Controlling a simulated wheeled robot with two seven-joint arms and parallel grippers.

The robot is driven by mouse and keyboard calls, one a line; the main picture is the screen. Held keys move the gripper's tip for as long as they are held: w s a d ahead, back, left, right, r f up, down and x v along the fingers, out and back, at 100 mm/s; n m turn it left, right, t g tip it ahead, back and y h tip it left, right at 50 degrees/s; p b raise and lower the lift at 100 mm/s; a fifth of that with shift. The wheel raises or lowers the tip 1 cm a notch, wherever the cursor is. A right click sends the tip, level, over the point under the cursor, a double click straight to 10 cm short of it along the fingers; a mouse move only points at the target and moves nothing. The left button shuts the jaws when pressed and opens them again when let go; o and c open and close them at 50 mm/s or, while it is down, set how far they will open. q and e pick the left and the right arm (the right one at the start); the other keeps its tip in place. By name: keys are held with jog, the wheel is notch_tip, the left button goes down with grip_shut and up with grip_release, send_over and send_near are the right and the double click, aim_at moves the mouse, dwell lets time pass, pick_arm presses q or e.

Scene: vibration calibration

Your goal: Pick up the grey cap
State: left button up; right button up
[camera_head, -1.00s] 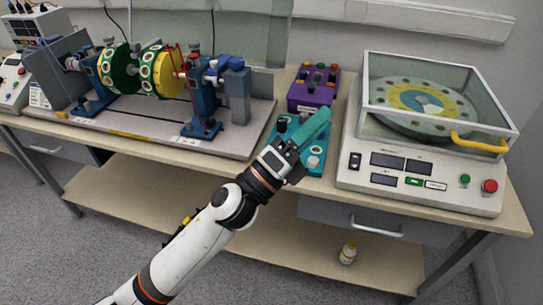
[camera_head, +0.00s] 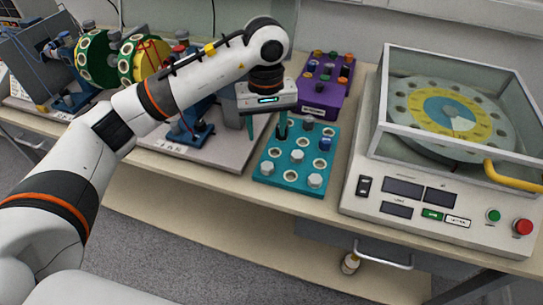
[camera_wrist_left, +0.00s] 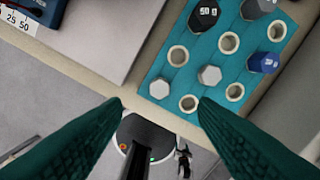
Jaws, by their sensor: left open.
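A teal block (camera_head: 262,176) with ring-shaped holes stands on the bench. Grey hexagonal caps sit in it: one near the middle (camera_head: 297,156), one at the front right (camera_head: 315,180) and one at the back (camera_head: 308,122). In the left wrist view, two pale grey caps (camera_wrist_left: 209,75) (camera_wrist_left: 159,88) lie beyond the fingertips, and a grey cap (camera_wrist_left: 258,8) is at the top edge. My left gripper (camera_head: 266,132) points down at the block's back left, open and empty. Its teal fingers are apart in the wrist view (camera_wrist_left: 160,105). My right gripper is out of view.
A black cap (camera_wrist_left: 203,15) and a blue cap (camera_wrist_left: 263,62) share the block. A purple block (camera_head: 326,85) stands behind it. A glass-covered machine (camera_head: 400,195) is to the right. A rotor rig on a grey plate (camera_head: 210,155) is to the left.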

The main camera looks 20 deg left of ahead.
pick_arm(q)
send_over(267, 165)
notch_tip(267, 165, down, 5)
jog(key=shift+s+f+p, duration=0.1)
jog(key=shift+p, duration=0.25)
jog(key=shift+f, duration=0.25)
notch_tip(267, 165, down, 4)
jog(key=shift+f+p, duration=0.15)
jog(key=shift+p, duration=0.4)
jog(key=shift+f, duration=0.4)
jog(key=shift+c, duration=0.2)
jog(key=c, duration=1)
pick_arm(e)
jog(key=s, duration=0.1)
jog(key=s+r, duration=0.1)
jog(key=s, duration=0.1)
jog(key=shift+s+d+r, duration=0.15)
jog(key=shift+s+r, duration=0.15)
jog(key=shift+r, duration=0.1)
